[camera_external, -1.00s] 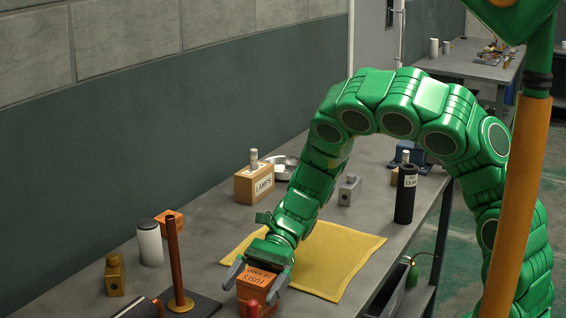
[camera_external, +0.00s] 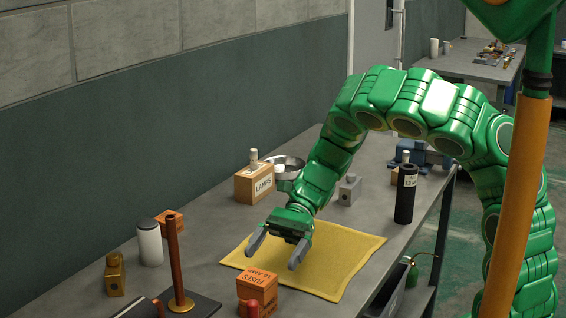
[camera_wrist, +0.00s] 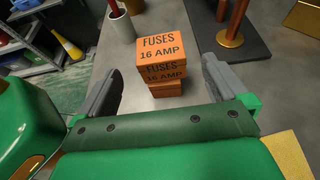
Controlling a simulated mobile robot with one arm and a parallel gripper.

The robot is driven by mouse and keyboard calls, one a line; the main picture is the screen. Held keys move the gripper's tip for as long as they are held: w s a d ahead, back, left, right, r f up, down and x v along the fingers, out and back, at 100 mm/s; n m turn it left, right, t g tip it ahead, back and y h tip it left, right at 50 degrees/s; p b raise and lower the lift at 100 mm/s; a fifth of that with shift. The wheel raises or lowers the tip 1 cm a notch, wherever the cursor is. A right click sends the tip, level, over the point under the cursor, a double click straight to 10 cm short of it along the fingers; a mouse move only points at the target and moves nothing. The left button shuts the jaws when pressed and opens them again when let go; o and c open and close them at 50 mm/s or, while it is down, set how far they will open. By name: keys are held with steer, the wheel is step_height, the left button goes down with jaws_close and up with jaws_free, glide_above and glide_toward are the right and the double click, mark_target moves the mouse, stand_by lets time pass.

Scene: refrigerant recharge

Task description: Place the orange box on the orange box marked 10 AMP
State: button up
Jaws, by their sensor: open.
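An orange box (camera_external: 257,285) marked FUSES sits on top of another orange box near the bench's front edge. In the wrist view the upper box (camera_wrist: 166,50) reads FUSES and what looks like 16 AMP. The box under it (camera_wrist: 165,73) also reads FUSES and seems to read 16 AMP; I see no clear 10 AMP mark. The lower box is partly covered, and the stack looks slightly turned, not fallen. My gripper (camera_external: 277,252) is open and empty, apart from the stack, above the yellow cloth. Its fingers stand wide on both sides of the stack in the wrist view.
The yellow cloth (camera_external: 335,262) lies flat under my gripper. A copper post (camera_external: 174,265) and white cylinder (camera_external: 150,243) stand left of the stack. A LAMPS box (camera_external: 254,186) and black cylinder (camera_external: 405,197) stand farther back.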

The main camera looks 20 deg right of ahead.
steer(key=shift+v, duration=1.15)
steer(key=shift+w+d, duration=0.15)
